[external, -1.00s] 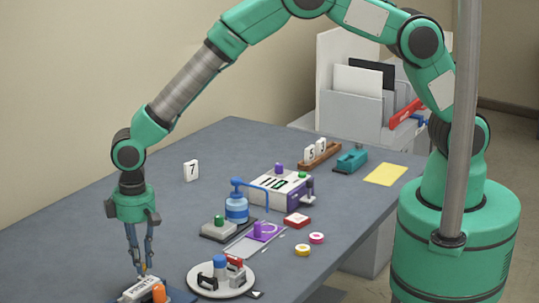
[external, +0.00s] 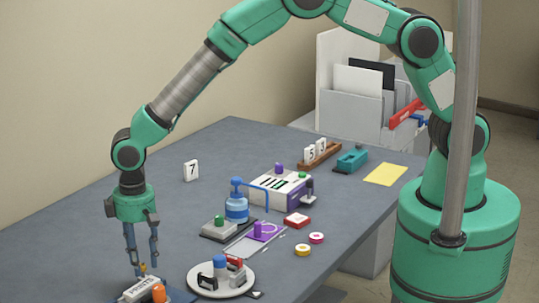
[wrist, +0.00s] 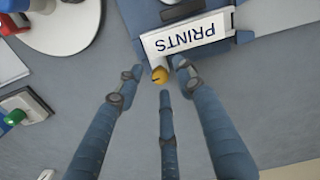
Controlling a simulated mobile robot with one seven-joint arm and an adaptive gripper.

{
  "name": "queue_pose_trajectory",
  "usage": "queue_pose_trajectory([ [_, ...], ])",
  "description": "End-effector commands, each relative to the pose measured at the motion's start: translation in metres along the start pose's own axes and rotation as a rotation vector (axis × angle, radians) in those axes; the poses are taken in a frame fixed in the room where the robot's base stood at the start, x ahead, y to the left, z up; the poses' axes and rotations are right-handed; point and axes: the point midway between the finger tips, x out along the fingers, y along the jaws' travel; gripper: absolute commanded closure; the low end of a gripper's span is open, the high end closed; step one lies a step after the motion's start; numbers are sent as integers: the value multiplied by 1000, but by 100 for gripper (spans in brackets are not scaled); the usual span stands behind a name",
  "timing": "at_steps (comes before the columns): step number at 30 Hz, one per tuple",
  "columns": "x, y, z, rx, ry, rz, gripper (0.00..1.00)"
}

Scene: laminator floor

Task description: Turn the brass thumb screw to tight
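The brass thumb screw (wrist: 160,75) is a small gold knob with a dark line on its face, beside the white block marked PRINTS (wrist: 187,36). In the external view the screw (external: 142,267) is a tiny gold spot at the back of the PRINTS block (external: 139,288). My gripper (external: 146,263) points down over it, its blue fingers spread. In the wrist view the fingertips of my gripper (wrist: 160,74) stand around the screw with gaps at the sides. The third finger comes close to it from below; I cannot tell whether it touches.
An orange knob (external: 159,293) stands beside the PRINTS block. A round white tray (external: 246,284) with stamps is to the right.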

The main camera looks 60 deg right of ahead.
Motion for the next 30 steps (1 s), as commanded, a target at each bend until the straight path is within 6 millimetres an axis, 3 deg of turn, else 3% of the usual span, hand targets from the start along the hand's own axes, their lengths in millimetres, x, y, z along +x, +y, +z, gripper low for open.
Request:
queue_pose_trajectory([
  [8,-15,0,-1,0,3,-1,62],
  [24,-96,0,-1,0,2,-1,62],
  [30,-114,0,0,0,0,0,62],
])
